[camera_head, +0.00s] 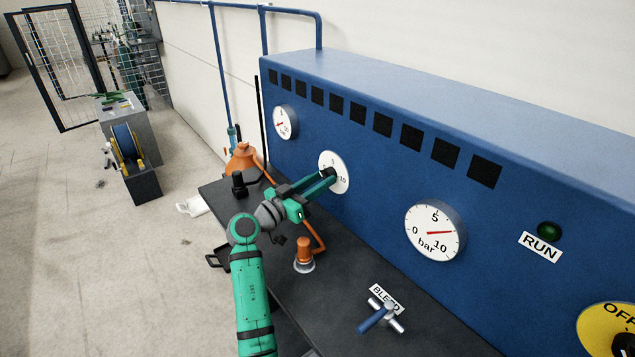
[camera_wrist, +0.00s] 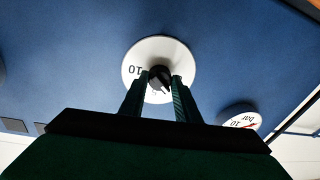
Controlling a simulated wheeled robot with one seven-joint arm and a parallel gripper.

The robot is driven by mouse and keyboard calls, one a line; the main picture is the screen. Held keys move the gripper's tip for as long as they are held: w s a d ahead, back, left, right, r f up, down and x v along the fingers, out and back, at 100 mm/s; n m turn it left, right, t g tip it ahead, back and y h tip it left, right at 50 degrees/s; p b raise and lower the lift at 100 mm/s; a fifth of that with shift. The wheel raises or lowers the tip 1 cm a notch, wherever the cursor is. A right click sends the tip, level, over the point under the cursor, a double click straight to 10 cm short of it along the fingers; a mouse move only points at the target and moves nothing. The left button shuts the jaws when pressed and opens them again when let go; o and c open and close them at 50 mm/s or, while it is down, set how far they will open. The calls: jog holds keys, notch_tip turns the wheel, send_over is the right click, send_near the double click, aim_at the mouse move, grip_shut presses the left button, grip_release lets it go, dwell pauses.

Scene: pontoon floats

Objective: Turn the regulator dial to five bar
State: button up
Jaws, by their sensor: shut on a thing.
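The regulator dial is a round white scale plate (camera_head: 341,162) on the blue panel with a black knob at its centre. The wrist view shows the plate (camera_wrist: 182,52) upside down, with a 10 on its left, and the black knob (camera_wrist: 160,76) between my fingers. My gripper (camera_head: 328,174) reaches the dial from the left and is shut on the knob, one finger on each side (camera_wrist: 159,84). The fingers hide much of the scale in the head view, and I cannot read the knob's setting. A large bar gauge (camera_head: 428,240) to the right has its red needle pointing right, between 5 and 10.
A smaller gauge (camera_head: 285,122) is on the panel's left. A green RUN lamp (camera_head: 548,231) and a yellow OFF switch plate (camera_head: 606,330) are at right. On the dark bench (camera_head: 345,268) are an orange-topped fitting (camera_head: 304,253) and a blue-handled BLEED valve (camera_head: 377,318).

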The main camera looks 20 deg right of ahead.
jog(key=shift+w+d+m+g+h, duration=0.1)
jog(key=shift+m+g+h, duration=0.3)
jog(key=shift+m, duration=2.5)
jog(key=shift+w+d+m+g+h, duration=0.15)
jog(key=shift+m+g, duration=0.35)
jog(key=shift+m, duration=2.4)
jog(key=shift+s, duration=0.1)
jog(key=shift+s+d+f, duration=0.1)
jog(key=shift+s+d, duration=0.1)
jog(key=shift+d, duration=0.1)
jog(key=o, duration=1)
jog(key=shift+o, duration=0.2)
jog(key=v, duration=1.1)
jog(key=shift+w+a, duration=0.2)
jog(key=shift+a, duration=0.1)
